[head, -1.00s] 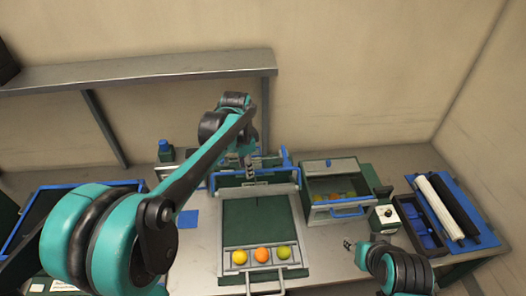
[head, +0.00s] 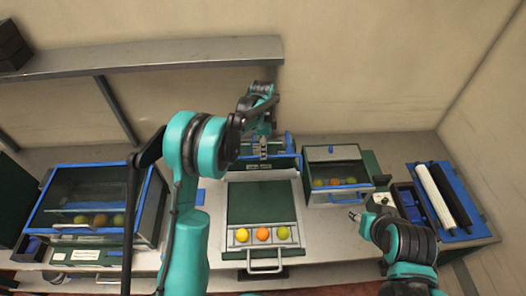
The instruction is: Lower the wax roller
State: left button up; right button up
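A blue-framed unit (head: 290,145) stands at the back end of the green sorting tray (head: 250,205). It may carry the wax roller, but my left arm hides part of it and I cannot make out a roller there. My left gripper (head: 262,150) points down at this unit, at its middle; whether it touches is unclear, and its fingers are too small to read.
A glass-fronted box with fruit (head: 338,183) stands right of the tray. A white roller (head: 434,197) and a black one lie on a blue-edged tray (head: 480,232) at far right. A larger blue-edged case (head: 148,212) with fruit stands left. A shelf (head: 150,57) runs along the wall.

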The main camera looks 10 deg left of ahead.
pick_arm(q)
jog(key=shift+s+f, duration=0.15)
jog(key=shift+f, duration=0.6)
grip_shut()
jog(key=shift+s+d+f+b, duration=0.15)
jog(key=shift+s+f+b, duration=0.15)
jog(key=shift+s+b, duration=0.15)
jog(key=s+d+f+t+y+b, duration=0.1)
jog(key=s+d+f+t+b, duration=0.2)
jog(key=s+f+t+b, duration=0.3)
jog(key=s+f+b, duration=0.4)
jog(key=f+b, duration=0.1)
jog(key=b, duration=0.2)
jog(key=shift+y+b, duration=0.4)
